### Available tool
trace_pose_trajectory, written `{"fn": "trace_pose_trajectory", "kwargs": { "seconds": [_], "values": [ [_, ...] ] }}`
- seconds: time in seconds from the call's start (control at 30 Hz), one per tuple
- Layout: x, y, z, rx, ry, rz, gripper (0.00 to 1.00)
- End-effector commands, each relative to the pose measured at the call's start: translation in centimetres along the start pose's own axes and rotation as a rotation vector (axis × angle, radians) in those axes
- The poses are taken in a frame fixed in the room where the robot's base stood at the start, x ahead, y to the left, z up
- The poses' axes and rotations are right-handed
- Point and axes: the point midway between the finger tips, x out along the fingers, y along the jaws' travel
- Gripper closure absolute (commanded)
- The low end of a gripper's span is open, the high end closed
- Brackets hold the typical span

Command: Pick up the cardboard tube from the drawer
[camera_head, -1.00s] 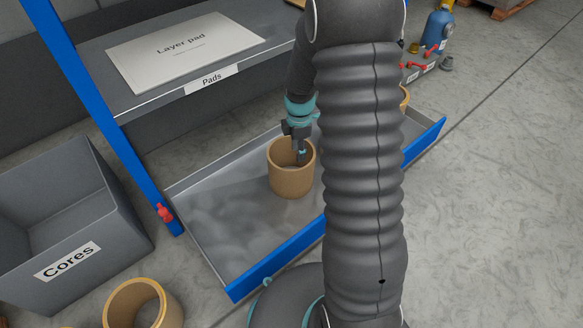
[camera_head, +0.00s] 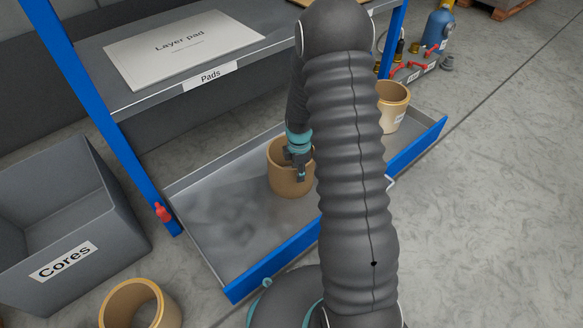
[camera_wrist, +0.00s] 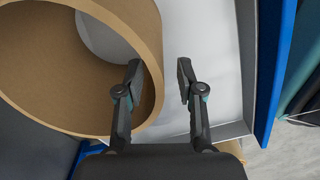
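A tan cardboard tube (camera_head: 279,178) stands upright in the grey drawer (camera_head: 222,238). In the head view my gripper (camera_head: 300,178) overlaps the tube's right front side. In the wrist view the tube (camera_wrist: 40,95) fills the left side, its open end towards the camera. My gripper (camera_wrist: 160,75) is open there, with a gap between the fingers. The left finger overlaps the tube's inside and the right finger is outside it, so the right wall lies between them. Contact cannot be told. A second tan tube (camera_head: 392,106) with a label stands at the drawer's right end, partly hidden by my arm.
A grey bin labelled Cores (camera_head: 115,207) stands at left, with another tan tube (camera_head: 118,299) in front. A shelf (camera_head: 140,100) with a layer pad (camera_head: 185,60) is above the drawer. A blue post (camera_head: 100,110) rises at the drawer's left. The drawer's left part is clear.

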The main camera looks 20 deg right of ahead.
Motion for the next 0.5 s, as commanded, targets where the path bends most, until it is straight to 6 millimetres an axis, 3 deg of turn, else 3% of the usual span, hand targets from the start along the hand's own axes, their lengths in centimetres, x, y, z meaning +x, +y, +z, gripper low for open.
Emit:
{"fn": "trace_pose_trajectory", "kwargs": {
  "seconds": [0.13, 0.37, 0.4, 0.5],
  "values": [
    [2.0, 0.0, 0.0, 0.0, 0.0, -0.001, 0.62],
    [2.3, 0.0, 0.0, 0.0, 0.0, 0.0, 0.62],
    [2.3, 0.0, 0.0, 0.0, 0.0, 0.0, 0.65],
    [2.3, 0.0, 0.0, 0.0, 0.0, 0.0, 0.9]
  ]
}}
